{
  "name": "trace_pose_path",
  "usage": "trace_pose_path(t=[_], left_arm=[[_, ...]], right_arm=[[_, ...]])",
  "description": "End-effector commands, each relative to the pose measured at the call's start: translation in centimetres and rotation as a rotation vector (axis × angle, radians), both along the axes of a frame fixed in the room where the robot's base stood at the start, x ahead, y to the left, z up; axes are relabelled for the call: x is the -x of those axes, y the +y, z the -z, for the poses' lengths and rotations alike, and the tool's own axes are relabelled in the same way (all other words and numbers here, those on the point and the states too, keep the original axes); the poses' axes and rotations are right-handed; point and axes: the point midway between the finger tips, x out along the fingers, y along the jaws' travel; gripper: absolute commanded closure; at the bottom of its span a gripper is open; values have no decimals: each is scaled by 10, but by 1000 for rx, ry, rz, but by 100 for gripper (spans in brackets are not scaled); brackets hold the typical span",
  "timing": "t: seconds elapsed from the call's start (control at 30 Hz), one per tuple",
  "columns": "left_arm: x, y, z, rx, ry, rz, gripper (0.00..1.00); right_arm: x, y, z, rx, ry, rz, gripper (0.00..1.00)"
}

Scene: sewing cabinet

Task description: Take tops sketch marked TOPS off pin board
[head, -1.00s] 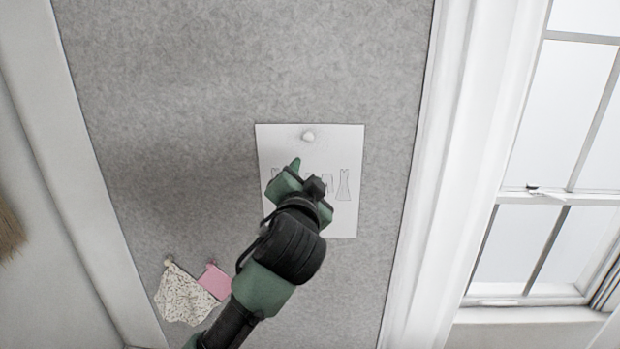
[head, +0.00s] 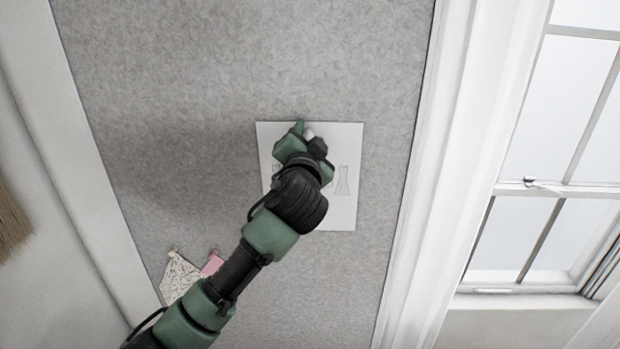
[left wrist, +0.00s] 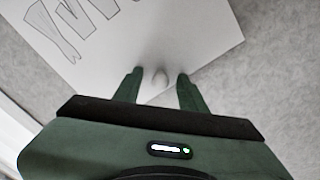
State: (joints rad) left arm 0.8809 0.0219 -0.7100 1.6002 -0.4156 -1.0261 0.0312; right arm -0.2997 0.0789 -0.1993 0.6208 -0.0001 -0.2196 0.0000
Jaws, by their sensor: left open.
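A white sketch sheet (head: 342,209) with outline drawings of garments hangs on the grey pin board (head: 200,70); no TOPS lettering is readable. It also fills the upper left of the left wrist view (left wrist: 130,40). My right gripper is not in view.
A speckled cloth swatch (head: 178,278) and a pink swatch (head: 212,264) hang lower left on the board, partly behind my left arm. A white window frame (head: 440,170) borders the board on the right. The upper board is bare.

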Motion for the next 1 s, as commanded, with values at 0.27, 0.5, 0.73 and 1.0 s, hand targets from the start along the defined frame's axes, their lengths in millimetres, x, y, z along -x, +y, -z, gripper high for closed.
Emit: trace_pose_path(t=[0.27,0.5,0.73,1.0], left_arm=[[0,0,0,0,1,-1,100],[0,0,0,0,1,-1,100],[5,0,-6,3,-2,1,100],[5,0,-49,2,-3,0,100]], right_arm=[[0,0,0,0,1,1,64],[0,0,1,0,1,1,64],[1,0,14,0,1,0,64],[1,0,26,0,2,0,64]])
